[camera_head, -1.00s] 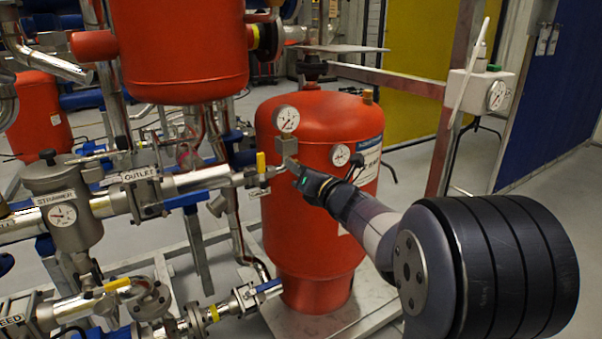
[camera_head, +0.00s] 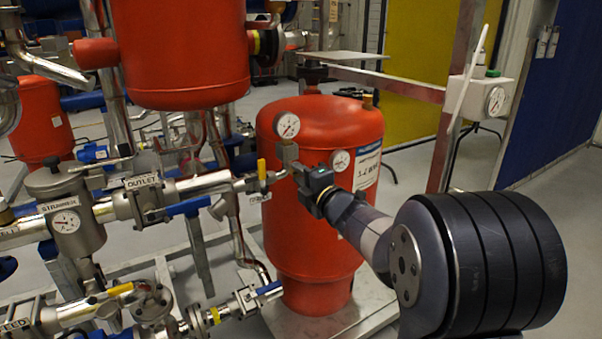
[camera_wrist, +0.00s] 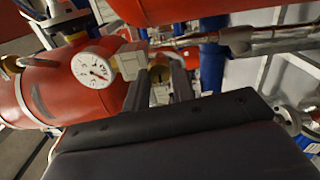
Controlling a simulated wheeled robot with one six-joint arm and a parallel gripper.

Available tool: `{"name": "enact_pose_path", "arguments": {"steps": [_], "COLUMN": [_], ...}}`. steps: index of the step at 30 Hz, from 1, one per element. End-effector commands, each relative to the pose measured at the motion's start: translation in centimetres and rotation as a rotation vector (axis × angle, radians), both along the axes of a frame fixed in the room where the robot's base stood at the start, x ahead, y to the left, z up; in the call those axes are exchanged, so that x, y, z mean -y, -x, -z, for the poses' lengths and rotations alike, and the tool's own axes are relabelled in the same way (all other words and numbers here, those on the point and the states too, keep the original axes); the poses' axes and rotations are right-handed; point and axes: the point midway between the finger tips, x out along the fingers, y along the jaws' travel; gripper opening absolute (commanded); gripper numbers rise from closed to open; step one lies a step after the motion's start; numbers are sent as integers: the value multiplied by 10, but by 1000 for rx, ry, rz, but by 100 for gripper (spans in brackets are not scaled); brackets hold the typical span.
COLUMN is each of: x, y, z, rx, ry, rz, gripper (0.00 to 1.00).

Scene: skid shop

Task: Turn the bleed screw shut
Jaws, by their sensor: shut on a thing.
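The bleed screw (camera_wrist: 159,74) shows as a small brass round end between my fingers in the wrist view, beside the metal block (camera_wrist: 131,62) under the pressure gauge (camera_wrist: 93,67). In the head view the gauge (camera_head: 287,125) and its block (camera_head: 287,152) stand in front of the red tank. My gripper (camera_head: 297,170) is at that block, coming from the lower right. In the wrist view my gripper (camera_wrist: 158,76) is shut on the bleed screw, one finger on each side. The screw is hidden by my gripper in the head view.
The red tank (camera_head: 310,235) stands close behind my gripper, with a second gauge (camera_head: 340,160) to the right. The outlet pipe (camera_head: 205,181) with a yellow-handled valve (camera_head: 261,168) lies just left. A metal post (camera_head: 447,130) stands at right.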

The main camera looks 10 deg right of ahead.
Motion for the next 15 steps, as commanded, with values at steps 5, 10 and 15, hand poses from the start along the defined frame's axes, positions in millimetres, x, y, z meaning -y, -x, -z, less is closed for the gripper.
{"name": "enact_pose_path", "arguments": {"steps": [5,10,15], "x": [0,0,-1], "y": [0,0,0], "z": [-2,-2,-3], "rx": [-53,-103,-153], "ry": [-159,-314,-467], "rz": [-1,0,-1], "gripper": [1,1,1]}}
